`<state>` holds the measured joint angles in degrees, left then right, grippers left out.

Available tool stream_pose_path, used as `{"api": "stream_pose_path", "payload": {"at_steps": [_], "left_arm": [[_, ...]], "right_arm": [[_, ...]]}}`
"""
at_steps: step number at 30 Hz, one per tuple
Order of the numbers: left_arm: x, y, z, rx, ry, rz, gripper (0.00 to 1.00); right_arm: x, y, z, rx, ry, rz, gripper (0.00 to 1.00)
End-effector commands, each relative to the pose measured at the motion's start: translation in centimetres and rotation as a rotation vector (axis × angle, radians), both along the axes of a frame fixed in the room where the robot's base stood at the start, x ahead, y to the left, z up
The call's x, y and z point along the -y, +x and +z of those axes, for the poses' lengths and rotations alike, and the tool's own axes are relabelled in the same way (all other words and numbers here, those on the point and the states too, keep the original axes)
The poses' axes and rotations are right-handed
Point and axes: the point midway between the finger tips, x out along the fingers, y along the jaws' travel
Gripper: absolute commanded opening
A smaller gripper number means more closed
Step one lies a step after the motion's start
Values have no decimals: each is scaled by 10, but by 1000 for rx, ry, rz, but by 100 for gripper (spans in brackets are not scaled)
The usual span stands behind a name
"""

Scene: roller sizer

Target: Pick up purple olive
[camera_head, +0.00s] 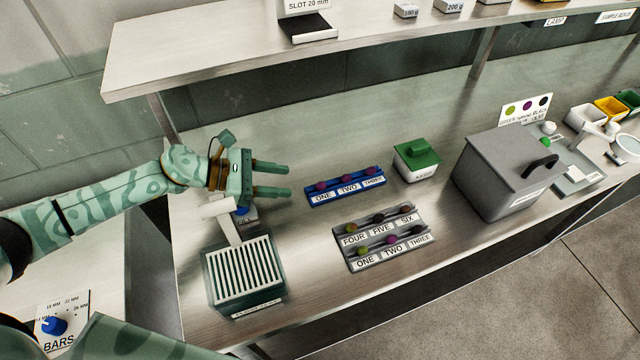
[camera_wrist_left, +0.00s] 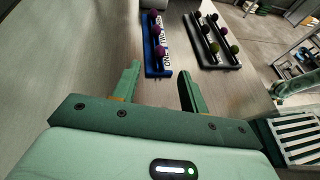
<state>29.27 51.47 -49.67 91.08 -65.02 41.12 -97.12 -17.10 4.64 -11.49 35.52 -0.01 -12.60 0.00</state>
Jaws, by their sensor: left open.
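The blue tray (camera_head: 345,193), labelled ONE, TWO, THREE, holds purple olives at ONE (camera_head: 320,186), TWO (camera_head: 346,179) and THREE (camera_head: 372,171). The grey two-row rack (camera_head: 384,262) in front of it holds several olives, including a purple one (camera_head: 390,239) at front TWO. My left gripper (camera_head: 287,181) is open and empty, above the bench just left of the blue tray. In the left wrist view the blue tray (camera_wrist_left: 148,62) lies beyond the open fingertips (camera_wrist_left: 160,72), with its nearest purple olive (camera_wrist_left: 160,52) ahead of the gap. My right gripper is out of view.
A slatted box (camera_head: 245,275) stands below my left gripper. A green-lidded box (camera_head: 416,160) and a large grey lidded box (camera_head: 510,170) stand right of the trays. A shelf (camera_head: 230,60) overhangs the back. Bare bench lies behind the blue tray.

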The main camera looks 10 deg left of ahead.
Motion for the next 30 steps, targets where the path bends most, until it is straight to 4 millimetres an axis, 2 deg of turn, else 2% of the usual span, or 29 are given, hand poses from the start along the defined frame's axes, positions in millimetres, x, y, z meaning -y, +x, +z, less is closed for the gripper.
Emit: {"api": "stream_pose_path", "payload": {"at_steps": [3,8,16,25,28,29,30], "left_arm": [[15,7,-6,-1,-2,1,44],[25,11,-11,1,-1,1,44],[61,26,-27,0,-1,1,44],[66,29,-30,-1,1,1,44],[66,28,-30,0,0,1,16],[66,28,-30,0,0,1,10],[66,28,-30,0,0,1,10]], "right_arm": [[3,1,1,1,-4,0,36],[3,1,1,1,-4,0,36],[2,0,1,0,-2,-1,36],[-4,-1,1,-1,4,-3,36],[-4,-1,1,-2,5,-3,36],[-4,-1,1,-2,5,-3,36],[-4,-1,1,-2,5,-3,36]]}}
